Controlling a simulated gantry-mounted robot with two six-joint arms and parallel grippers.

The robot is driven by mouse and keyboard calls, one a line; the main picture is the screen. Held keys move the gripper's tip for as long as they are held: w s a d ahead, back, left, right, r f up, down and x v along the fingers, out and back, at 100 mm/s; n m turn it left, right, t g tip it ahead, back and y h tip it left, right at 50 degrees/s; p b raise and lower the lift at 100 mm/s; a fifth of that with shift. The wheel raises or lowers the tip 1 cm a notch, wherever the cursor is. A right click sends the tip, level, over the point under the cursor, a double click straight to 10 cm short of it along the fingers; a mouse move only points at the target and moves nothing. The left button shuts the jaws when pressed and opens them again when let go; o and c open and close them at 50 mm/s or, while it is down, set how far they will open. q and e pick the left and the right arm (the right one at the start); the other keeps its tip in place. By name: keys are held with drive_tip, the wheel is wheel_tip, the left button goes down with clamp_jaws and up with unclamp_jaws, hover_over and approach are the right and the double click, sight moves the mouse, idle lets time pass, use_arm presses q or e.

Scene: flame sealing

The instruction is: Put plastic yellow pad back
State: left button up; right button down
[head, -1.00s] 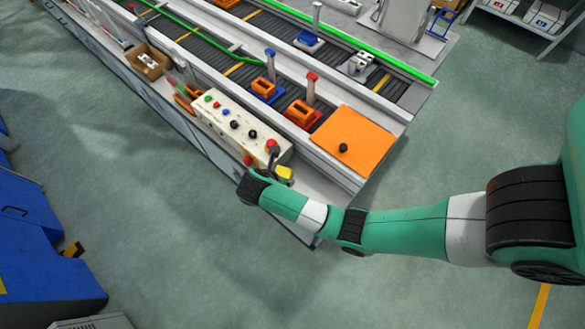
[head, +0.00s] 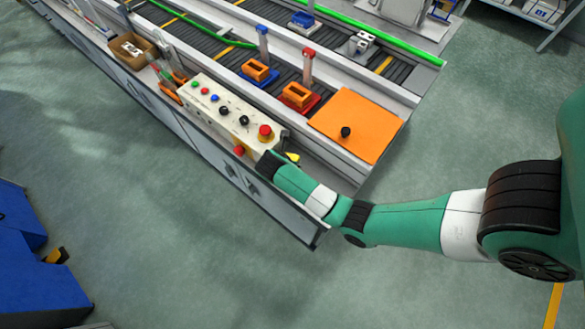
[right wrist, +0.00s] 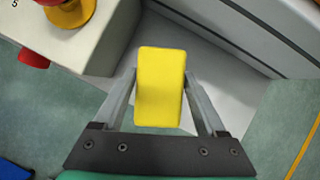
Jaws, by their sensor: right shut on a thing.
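The yellow pad (right wrist: 160,88) is between the fingers of my right gripper (right wrist: 160,90) in the right wrist view. The gripper is shut on it. In the head view only a small part of the yellow pad (head: 292,157) shows past my right wrist, beside the end of the control box. The pad is over the light ledge (right wrist: 215,75); I cannot tell whether it touches the ledge. My left gripper is in neither view.
The cream control box (head: 215,108) with a red emergency button (head: 265,132) stands close to the left of my right gripper. An orange plate (head: 355,122) with a black knob lies behind. Orange blocks on blue and red bases stand on the conveyor. Bare ledge lies right of the box.

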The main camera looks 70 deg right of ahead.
drive_tip(key=x, duration=0.3)
drive_tip(key=shift+s+d+f+b, duration=0.2)
drive_tip(key=shift+d+b, duration=0.1)
drive_tip(key=shift+b, duration=0.1)
drive_tip(key=shift+w+d, duration=0.1)
drive_tip(key=shift+d, duration=0.1)
drive_tip(key=shift+d+f, duration=0.15)
drive_tip(key=shift+f, duration=0.25)
drive_tip(key=f+b, duration=0.2)
drive_tip(key=f, duration=0.1)
drive_tip(key=shift+d+f, duration=0.2)
drive_tip(key=shift+f, duration=0.05)
drive_tip(key=shift+r, duration=0.15)
drive_tip(key=shift+c, duration=1.9)
unclamp_jaws()
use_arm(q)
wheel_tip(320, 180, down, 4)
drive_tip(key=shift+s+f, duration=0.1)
use_arm(e)
drive_tip(key=o, duration=0.4)
drive_tip(key=shift+f, duration=0.25)
